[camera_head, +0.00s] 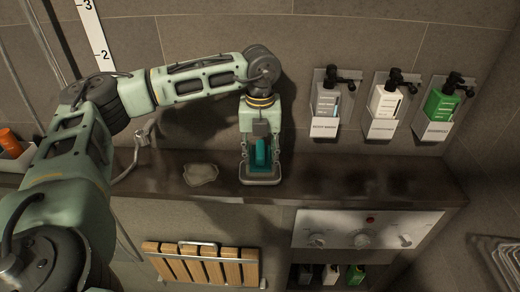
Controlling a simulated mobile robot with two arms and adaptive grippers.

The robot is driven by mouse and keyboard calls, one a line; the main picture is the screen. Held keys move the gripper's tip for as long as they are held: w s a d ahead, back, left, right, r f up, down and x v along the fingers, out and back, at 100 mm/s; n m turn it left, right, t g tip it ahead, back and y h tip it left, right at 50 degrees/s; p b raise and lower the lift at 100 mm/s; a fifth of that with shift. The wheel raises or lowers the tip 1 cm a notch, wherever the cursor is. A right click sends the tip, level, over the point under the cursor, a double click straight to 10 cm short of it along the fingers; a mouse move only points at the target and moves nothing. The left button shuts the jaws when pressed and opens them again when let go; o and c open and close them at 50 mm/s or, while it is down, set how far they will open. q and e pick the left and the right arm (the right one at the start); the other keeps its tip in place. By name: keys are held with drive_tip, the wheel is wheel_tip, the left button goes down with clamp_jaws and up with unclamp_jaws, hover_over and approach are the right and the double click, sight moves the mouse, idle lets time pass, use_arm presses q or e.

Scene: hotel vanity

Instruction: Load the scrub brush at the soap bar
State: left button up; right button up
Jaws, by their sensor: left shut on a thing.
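My left gripper (261,158) points straight down over the ledge and is shut on a teal upright piece, which I take to be the scrub brush (261,152). The fingers stand on either side of the teal piece. Its lower end is over or in a small grey-rimmed dish (262,182) on the ledge; I cannot tell whether it touches. A wider teal area shows low in the dish; I cannot tell whether it is brush or soap. No separate soap bar can be made out. My right gripper is not in view.
A pale, flat, irregular lump (200,174) lies on the dark ledge (340,184), left of the dish. Three pump bottles hang on the wall at the right: grey (327,99), white (384,100), green (440,104). The ledge right of the dish is clear. A slatted wooden seat (203,266) is below.

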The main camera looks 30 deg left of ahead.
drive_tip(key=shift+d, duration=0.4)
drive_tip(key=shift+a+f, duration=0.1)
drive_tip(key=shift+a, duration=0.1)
use_arm(q)
drive_tip(key=shift+f, duration=0.25)
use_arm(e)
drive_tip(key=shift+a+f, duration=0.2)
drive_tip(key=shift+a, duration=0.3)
use_arm(q)
drive_tip(key=shift+f+b, duration=0.3)
drive_tip(key=shift+b, duration=0.15)
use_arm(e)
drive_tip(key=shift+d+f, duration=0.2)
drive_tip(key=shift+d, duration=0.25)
use_arm(q)
drive_tip(key=shift+s+f, duration=0.1)
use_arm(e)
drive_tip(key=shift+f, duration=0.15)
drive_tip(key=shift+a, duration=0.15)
